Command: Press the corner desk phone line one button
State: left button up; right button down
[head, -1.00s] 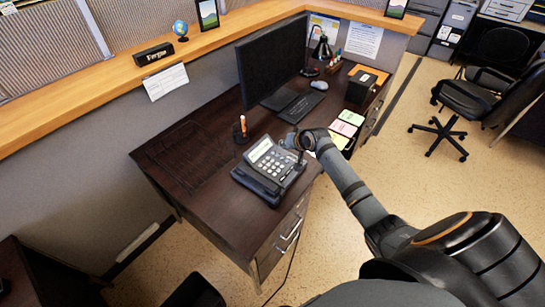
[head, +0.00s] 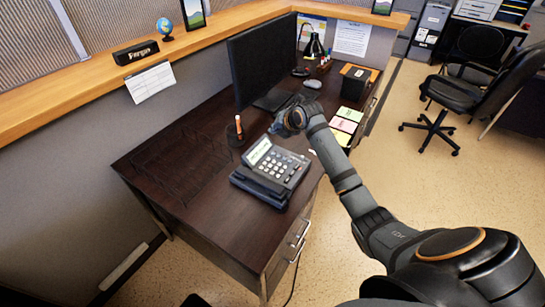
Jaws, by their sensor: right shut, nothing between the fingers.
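The black desk phone (head: 284,165) sits on the dark desk, with its handset on the left side and a lit pale screen at its top. Small keys show on its face, but I cannot single out the line one button. My right gripper (head: 279,128) is shut and empty at the phone's far edge, near the screen. I cannot tell whether it touches the phone. My left gripper is out of view.
A pen cup (head: 237,135), a monitor (head: 262,62) and a keyboard (head: 275,100) stand behind. Coloured notes (head: 345,125) lie right of my arm. A partition with a wooden ledge (head: 90,85) runs behind the desk.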

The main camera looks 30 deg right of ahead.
jog(key=shift+r+n, duration=0.1)
jog(key=shift+n, duration=0.4)
jog(key=b, duration=0.7)
send_over(273, 154)
jog(key=f, duration=0.6)
jog(key=shift+s+d+f, duration=0.2)
jog(key=shift+d+f, duration=0.05)
jog(key=shift+f, duration=0.15)
notch_tip(273, 154, down, 2)
jog(key=shift+f+b, duration=0.1)
jog(key=shift+b, duration=0.2)
jog(key=shift+f, duration=0.1)
jog(key=shift+f, duration=0.25)
